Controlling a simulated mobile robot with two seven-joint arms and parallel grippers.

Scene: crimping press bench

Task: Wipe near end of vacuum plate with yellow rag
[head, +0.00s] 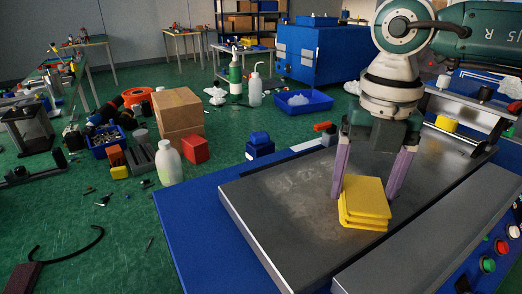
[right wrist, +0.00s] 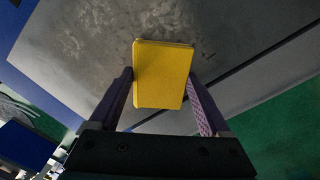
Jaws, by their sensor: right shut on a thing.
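The yellow rag (head: 364,203) is a folded, layered block on the grey vacuum plate (head: 262,207), toward its near right part. My right gripper (head: 367,190) points down with its two purple fingers on either side of the rag, shut on it. In the right wrist view the rag (right wrist: 163,75) sits between the fingertips, over the plate (right wrist: 85,55). Pale, blotchy smudges show on the plate's surface left of and beyond the rag. Whether the rag presses on the plate is hard to tell. My left gripper is not in view.
A grey bar-like cover (head: 435,235) runs along the plate's right side, with red and green buttons (head: 487,264) on the blue bench. A white bottle (head: 168,163) and cardboard boxes (head: 180,112) stand left. The plate's left part is clear.

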